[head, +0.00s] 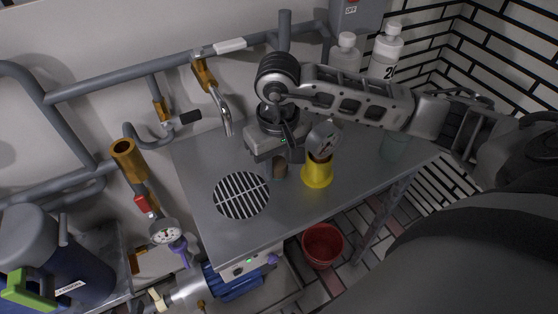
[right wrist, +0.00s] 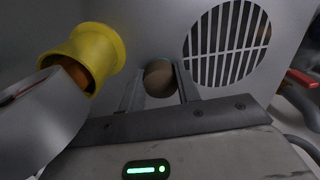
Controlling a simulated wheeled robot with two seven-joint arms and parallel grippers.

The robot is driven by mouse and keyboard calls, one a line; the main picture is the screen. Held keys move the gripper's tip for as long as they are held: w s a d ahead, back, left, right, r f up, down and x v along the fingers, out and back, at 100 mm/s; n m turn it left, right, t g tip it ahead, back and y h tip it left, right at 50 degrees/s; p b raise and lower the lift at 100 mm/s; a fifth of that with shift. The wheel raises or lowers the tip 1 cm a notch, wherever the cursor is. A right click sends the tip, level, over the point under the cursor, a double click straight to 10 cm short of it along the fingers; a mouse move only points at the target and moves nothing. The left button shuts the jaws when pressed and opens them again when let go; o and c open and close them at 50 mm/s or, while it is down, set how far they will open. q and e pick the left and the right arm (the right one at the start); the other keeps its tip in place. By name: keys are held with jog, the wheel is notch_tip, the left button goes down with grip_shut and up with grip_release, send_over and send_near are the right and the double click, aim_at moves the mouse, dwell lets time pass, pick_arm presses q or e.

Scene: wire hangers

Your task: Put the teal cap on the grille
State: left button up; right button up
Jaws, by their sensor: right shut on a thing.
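My right gripper (head: 281,161) reaches down to the metal table from the right and is shut on a small round cap. The cap (head: 280,168) looks dark brown in the head view. In the right wrist view the cap (right wrist: 159,80) sits between the two fingers, brown with a thin teal edge. The grille (head: 241,195) is a round dark opening with pale bars in the tabletop, left of and nearer than the cap. It also shows at upper right in the right wrist view (right wrist: 226,45). The cap is beside the grille, apart from it. My left gripper is not seen.
White bottles (head: 385,52) stand at the back right. Pipes and valves line the left and back. A red bucket (head: 322,243) is below the table's front edge.

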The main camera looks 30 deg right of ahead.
jog(key=shift+f, duration=0.2)
jog(key=o, duration=0.9)
jog(key=shift+r, duration=0.1)
jog(key=shift+o, duration=0.2)
